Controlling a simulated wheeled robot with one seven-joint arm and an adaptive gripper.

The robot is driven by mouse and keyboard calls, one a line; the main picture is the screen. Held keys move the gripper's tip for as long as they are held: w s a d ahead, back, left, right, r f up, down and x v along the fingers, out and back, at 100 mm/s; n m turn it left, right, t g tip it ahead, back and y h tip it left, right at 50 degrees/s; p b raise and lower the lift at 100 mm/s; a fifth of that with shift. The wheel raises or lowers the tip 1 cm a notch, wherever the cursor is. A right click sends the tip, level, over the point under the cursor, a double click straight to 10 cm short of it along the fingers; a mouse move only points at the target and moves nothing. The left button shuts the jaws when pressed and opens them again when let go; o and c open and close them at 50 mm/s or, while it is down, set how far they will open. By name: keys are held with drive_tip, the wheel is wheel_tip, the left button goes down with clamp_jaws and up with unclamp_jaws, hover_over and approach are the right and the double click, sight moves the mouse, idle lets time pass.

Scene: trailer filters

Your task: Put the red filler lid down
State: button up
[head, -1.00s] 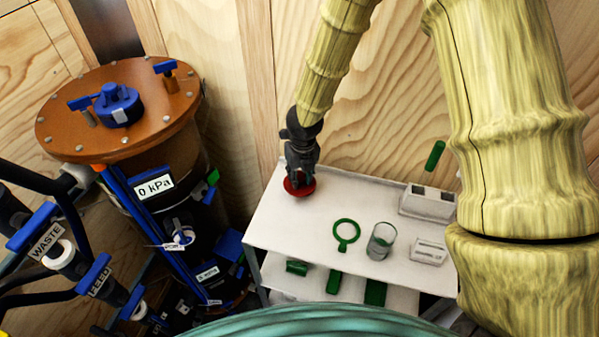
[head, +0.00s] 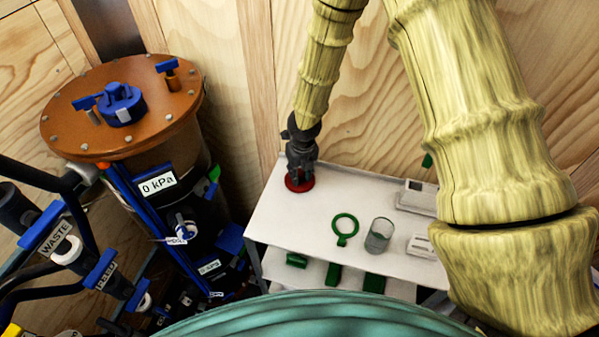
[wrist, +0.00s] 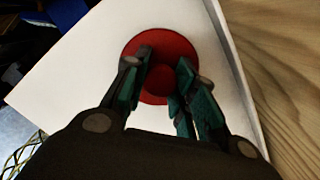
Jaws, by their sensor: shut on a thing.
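The red filler lid (head: 299,186) is at the back left of the white shelf top, a round red disc below my gripper (head: 300,172). In the wrist view the lid (wrist: 184,50) shows as a red disc with a raised red knob in its middle. My gripper's fingers (wrist: 163,88) are closed around the knob from both sides. The lid appears to lie flat at the white surface; I cannot tell for sure whether it touches.
The white shelf top (head: 290,225) also holds a green ring (head: 345,226), a glass beaker (head: 379,236) and white blocks (head: 417,197). An orange-topped tank (head: 150,105) stands at the left. A wooden wall (head: 225,60) rises behind the shelf.

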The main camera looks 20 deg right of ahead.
sight(302, 176)
drive_tip(key=shift+f, duration=0.15)
drive_tip(key=o, duration=1)
drive_tip(key=shift+s+r+b, duration=0.25)
drive_tip(key=shift+r+b, duration=0.05)
drive_tip(key=shift+r, duration=1.75)
drive_tip(key=shift+s+r+b, duration=0.25)
drive_tip(key=shift+r, duration=1.8)
drive_tip(key=shift+s+r+b, duration=0.25)
drive_tip(key=shift+r+b, duration=0.05)
drive_tip(key=shift+r, duration=1.75)
